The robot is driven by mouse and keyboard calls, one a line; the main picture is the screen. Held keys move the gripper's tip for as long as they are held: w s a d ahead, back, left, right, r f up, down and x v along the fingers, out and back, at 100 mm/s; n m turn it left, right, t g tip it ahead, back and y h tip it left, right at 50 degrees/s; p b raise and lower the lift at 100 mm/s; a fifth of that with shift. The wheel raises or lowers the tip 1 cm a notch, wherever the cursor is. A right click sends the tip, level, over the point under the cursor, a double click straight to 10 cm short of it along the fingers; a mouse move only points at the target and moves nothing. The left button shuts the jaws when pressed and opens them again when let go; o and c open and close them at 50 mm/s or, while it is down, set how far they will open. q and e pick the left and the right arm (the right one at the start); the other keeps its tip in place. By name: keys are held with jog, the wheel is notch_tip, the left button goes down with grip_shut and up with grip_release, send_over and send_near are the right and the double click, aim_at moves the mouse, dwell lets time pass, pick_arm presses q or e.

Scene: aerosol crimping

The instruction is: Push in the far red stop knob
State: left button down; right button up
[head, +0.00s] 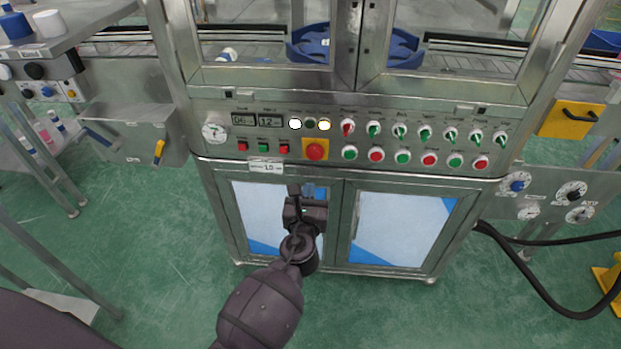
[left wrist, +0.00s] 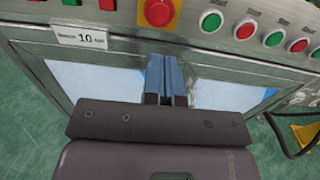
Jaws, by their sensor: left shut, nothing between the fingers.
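A red mushroom stop knob (head: 316,150) sits on a yellow square plate in the lower middle of the steel control panel. It also shows at the top of the left wrist view (left wrist: 159,12), above the fingers. My left gripper (head: 294,189) is shut and empty, in front of the cabinet below the panel. Its fingers (left wrist: 165,75) point toward the panel, and the tips appear below the knob and apart from it. Whether the knob is in or out I cannot tell. My right gripper is not in view.
Several green and red push buttons (head: 376,155) sit right of the knob, with selector switches (head: 400,131) above. Small red switches (head: 284,148) and a label plate (head: 265,166) are to its left. Cabinet doors (head: 397,225) are below. A black hose (head: 540,290) lies at right.

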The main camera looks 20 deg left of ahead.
pick_arm(q)
jog(key=shift+v, duration=1.35)
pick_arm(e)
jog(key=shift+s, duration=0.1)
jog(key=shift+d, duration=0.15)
pick_arm(q)
jog(key=s+a+f+n+g+h+p, duration=0.1)
jog(key=s+a+f+n+g, duration=0.1)
jog(key=s+n, duration=0.7)
jog(key=s+a+f+n+g+h+p, duration=0.2)
jog(key=s+a+n, duration=0.1)
jog(key=s+n, duration=0.7)
jog(key=s+a+f+n+g+h+p, duration=0.2)
jog(key=s+n, duration=0.8)
jog(key=n, duration=0.2)
jog(key=shift+s+a+n, duration=0.2)
jog(key=shift+s+n, duration=0.05)
jog(key=shift+n, duration=0.05)
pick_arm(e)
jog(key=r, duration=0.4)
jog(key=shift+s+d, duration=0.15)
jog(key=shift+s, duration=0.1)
